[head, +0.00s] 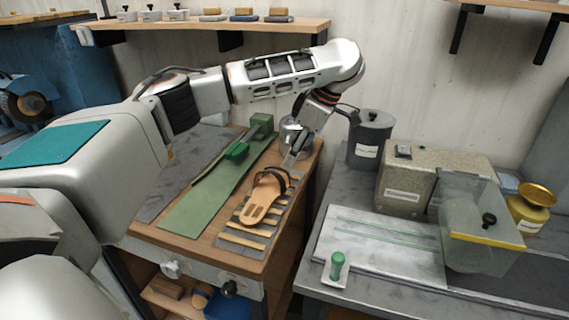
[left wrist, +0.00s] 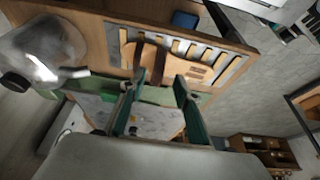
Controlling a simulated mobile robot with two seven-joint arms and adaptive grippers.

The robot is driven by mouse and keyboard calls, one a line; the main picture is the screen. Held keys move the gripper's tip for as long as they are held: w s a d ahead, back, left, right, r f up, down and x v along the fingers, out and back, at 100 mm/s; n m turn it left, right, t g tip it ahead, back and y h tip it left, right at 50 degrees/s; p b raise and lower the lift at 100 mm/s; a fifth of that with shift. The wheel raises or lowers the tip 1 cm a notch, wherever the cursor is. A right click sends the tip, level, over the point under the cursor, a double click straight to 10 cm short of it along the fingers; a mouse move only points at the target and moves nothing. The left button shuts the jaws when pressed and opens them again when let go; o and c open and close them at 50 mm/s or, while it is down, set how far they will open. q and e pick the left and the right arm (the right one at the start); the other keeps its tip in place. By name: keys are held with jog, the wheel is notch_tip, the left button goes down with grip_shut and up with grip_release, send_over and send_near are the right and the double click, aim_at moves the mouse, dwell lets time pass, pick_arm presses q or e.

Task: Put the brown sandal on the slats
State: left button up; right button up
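The brown sandal (head: 262,204), tan with dark straps, lies on the slats (head: 243,233) of a grey rack on the wooden bench. Bare slats show around it. In the left wrist view the sandal (left wrist: 195,70) lies across the slats (left wrist: 234,65), its dark straps close to my fingertips. My left gripper (head: 287,164) is above the strap end of the sandal. In the left wrist view its green fingers (left wrist: 155,86) stand apart with a gap between them, and no grip on the sandal is visible. My right gripper is not in view.
A green strip (head: 195,205) with a green block lies left of the rack. A glass jar (head: 292,133) stands behind the sandal. A dark canister (head: 369,138) and a grey machine table (head: 330,280) are at the right. A wall shelf runs above.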

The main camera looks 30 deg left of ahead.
pick_arm(q)
jog(key=v, duration=0.3)
jog(key=shift+p, duration=0.3)
dwell(0.3)
